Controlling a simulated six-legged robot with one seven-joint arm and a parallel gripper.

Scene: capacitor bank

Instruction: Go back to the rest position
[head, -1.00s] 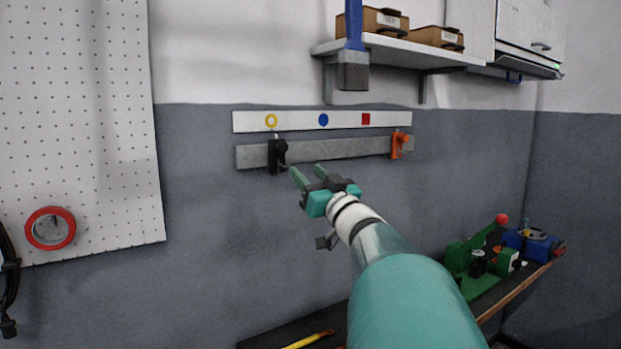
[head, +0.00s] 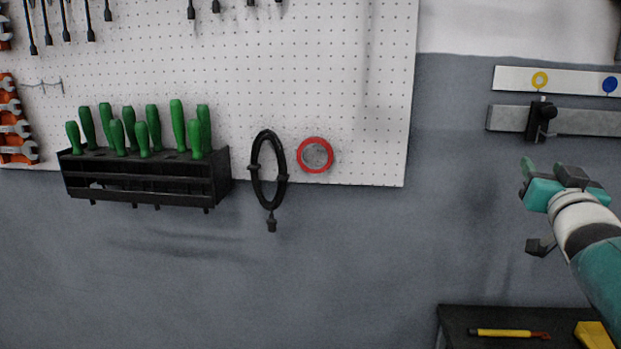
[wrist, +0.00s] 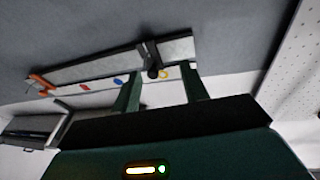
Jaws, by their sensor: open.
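My gripper (head: 541,172) is at the right of the head view, below and in front of a grey rail on the wall. In the wrist view my gripper (wrist: 164,88) has its two green fingers apart with nothing between them. The black clamp (head: 540,120) sits on the grey rail (head: 590,121), under the yellow ring mark. In the wrist view the black clamp (wrist: 151,58) is beyond the fingertips, apart from them. The orange clamp (wrist: 41,82) is at the rail's far left end in the wrist view.
A pegboard (head: 340,90) holds a black rack (head: 145,178) of green-handled tools, a black cable coil (head: 268,170) and red tape (head: 315,155). A dark bench (head: 455,320) at lower right carries a yellow screwdriver (head: 505,333). The wall below the pegboard is bare.

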